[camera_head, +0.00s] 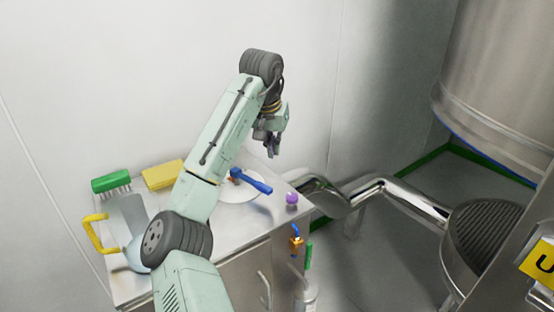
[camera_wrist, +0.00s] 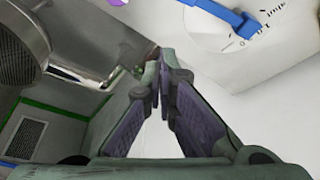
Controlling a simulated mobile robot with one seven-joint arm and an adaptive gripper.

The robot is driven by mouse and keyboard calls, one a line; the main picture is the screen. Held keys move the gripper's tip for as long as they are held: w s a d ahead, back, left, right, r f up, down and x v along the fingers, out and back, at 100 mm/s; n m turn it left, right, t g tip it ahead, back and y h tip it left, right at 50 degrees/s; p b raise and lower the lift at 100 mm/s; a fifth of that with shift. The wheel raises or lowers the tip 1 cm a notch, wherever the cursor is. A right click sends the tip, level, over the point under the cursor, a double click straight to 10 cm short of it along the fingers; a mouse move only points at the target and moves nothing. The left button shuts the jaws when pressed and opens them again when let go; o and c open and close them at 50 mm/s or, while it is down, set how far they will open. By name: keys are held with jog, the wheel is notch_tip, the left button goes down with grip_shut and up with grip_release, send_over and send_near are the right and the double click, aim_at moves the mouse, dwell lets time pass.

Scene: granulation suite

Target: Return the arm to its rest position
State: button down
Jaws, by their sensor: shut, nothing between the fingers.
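My gripper (camera_head: 271,148) is raised above the right part of the metal worktop (camera_head: 240,232) in the head view. My pale green arm reaches up and over the worktop from below. In the wrist view the two fingers of my gripper (camera_wrist: 166,62) converge at their tips, shut and with nothing held. The gripper is clear of the things on the worktop, and points downward.
On the worktop are a green brush (camera_head: 111,181), a yellow block (camera_head: 162,174), a yellow handle (camera_head: 94,233), a blue-handled tool (camera_head: 254,182) on a white disc (camera_head: 235,192), and a purple ball (camera_head: 291,198). A steel pipe (camera_head: 385,190) and large vessel (camera_head: 495,80) stand right.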

jog(key=shift+r, duration=0.25)
